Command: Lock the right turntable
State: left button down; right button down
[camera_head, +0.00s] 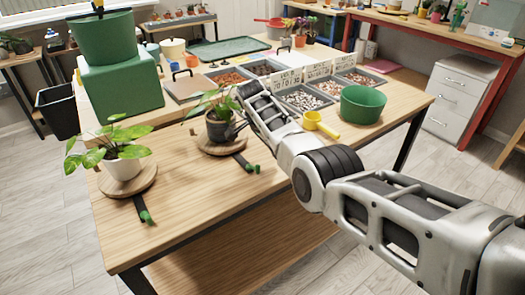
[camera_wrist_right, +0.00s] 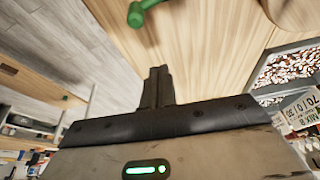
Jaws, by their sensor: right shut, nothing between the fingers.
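The right turntable (camera_head: 212,148) is a round wooden disc on the table. It carries a dark pot (camera_head: 218,128) with a leafy plant. Beside its front right edge lies a dark lever strip with green ends (camera_head: 246,163). A green knob (camera_wrist_right: 145,12) shows at the top of the right wrist view, with part of a round wooden disc (camera_wrist_right: 292,14) at the top right. My right gripper (camera_head: 238,130) is beside the pot, above the table, partly hidden by its own arm. Its fingers (camera_wrist_right: 157,87) are together and empty, apart from the knob. My left gripper is not in view.
The left turntable (camera_head: 127,182) holds a white-potted plant (camera_head: 123,167) and has a similar green-ended strip (camera_head: 143,209). Pebble trays (camera_head: 301,99), a yellow scoop (camera_head: 318,123) and a green bowl (camera_head: 362,104) stand behind my right arm. The table's front middle (camera_head: 195,205) is clear.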

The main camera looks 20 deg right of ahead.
jog(key=v, duration=0.9)
jog(key=shift+w+a, duration=0.35)
jog(key=shift+f, duration=0.15)
